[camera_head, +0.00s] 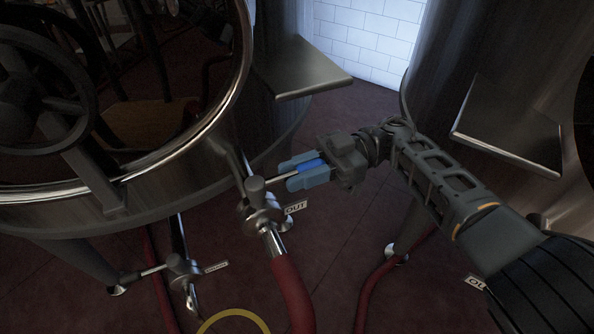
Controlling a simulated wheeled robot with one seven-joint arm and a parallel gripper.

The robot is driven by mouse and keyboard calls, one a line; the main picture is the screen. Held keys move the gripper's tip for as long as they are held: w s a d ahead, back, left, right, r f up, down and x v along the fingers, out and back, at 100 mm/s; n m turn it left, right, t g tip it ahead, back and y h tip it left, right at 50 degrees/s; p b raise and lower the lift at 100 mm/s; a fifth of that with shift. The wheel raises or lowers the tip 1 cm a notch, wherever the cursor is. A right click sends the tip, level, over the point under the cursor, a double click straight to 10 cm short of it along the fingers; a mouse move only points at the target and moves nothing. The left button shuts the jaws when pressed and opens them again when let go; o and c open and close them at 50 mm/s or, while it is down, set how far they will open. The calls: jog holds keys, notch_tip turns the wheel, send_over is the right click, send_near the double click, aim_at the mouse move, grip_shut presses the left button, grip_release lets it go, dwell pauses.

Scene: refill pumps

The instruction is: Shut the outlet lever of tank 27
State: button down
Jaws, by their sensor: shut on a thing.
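The outlet valve (263,220) is a metal fitting low on the left steel tank (185,170), above a red hose and beside a tag reading OUT (296,207). Its lever (275,179) is a metal rod with a blue grip, pointing right and slightly up from the valve, out to the side of the hose line. My gripper (289,174) reaches in from the right, its pale blue fingers shut around the lever's blue grip. The fingers partly hide the grip. No number 27 is readable on the tank.
A red hose (292,290) runs down from the valve. A second valve (180,268) with a small tag sits lower left. A yellow hoop (232,314) lies at the bottom. Another steel tank (440,70) with a jutting plate (510,125) stands right. Dark red floor lies between.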

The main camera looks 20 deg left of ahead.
aim_at(324, 163)
jog(key=shift+a, duration=0.15)
jog(key=c, duration=0.9)
grip_release()
jog(key=shift+b+v, duration=2.55)
jog(key=shift+v, duration=1.35)
